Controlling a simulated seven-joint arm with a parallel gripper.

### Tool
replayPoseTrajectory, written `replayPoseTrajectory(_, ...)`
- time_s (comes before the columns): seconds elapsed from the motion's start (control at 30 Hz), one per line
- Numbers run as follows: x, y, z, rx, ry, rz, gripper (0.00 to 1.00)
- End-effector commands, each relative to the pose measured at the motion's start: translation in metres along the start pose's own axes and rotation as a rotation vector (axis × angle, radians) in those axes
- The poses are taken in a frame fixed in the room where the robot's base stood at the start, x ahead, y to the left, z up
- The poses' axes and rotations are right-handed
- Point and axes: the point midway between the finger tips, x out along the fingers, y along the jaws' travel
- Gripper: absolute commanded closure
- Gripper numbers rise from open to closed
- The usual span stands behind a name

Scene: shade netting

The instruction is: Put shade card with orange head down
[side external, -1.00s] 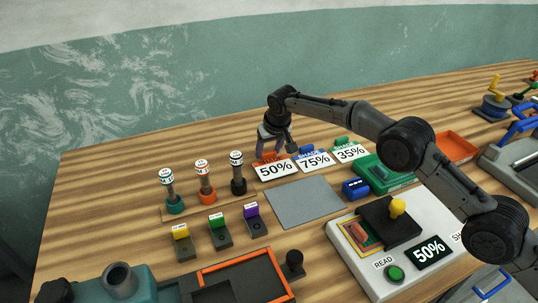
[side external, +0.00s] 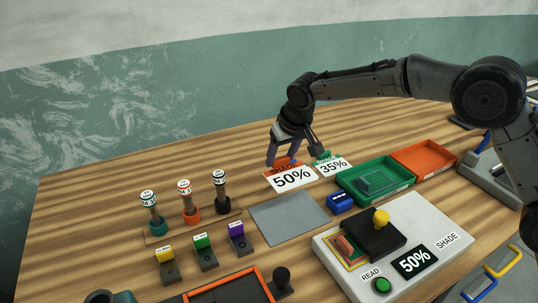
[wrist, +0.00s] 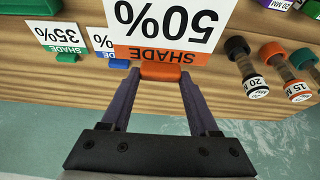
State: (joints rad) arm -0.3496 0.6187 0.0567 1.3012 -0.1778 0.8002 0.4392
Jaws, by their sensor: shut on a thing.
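The white shade card (side external: 292,179) with the orange head reads 50% and hangs tilted below my gripper (side external: 290,160). In the wrist view my gripper (wrist: 160,82) is shut with its purple fingers on either side of the orange head (wrist: 160,73). The card face (wrist: 165,22) shows upside down there. In the side view the card hides almost all of the blue-headed card, whose edge shows in the wrist view (wrist: 103,40). I cannot tell whether the held card's lower edge touches the table.
The green-headed 35% card (side external: 332,166) stands just right. A grey mat (side external: 289,217) lies empty in front. Three capped vials (side external: 187,205) stand left. A reader (side external: 440,215) displays 50%.

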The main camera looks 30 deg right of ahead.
Motion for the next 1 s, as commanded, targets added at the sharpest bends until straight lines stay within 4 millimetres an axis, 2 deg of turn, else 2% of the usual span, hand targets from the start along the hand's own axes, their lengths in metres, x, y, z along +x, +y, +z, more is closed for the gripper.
replayPoseTrajectory(0.1, -0.010, 0.004, 0.009, 0.000, 0.001, 0.000, 0.92)
replayPoseTrajectory(0.27, -0.013, 0.006, 0.016, 0.013, 0.003, 0.000, 0.92)
replayPoseTrajectory(0.33, -0.008, 0.010, 0.029, 0.021, -0.012, 0.007, 0.92)
replayPoseTrajectory(0.43, -0.013, 0.015, 0.050, 0.028, -0.021, 0.013, 0.92)
replayPoseTrajectory(0.7, -0.042, 0.031, 0.111, 0.026, -0.028, 0.018, 0.92)
replayPoseTrajectory(0.9, -0.061, 0.038, 0.138, 0.012, -0.021, 0.014, 0.92)
replayPoseTrajectory(1.0, -0.069, 0.039, 0.140, 0.010, -0.011, 0.009, 0.92)
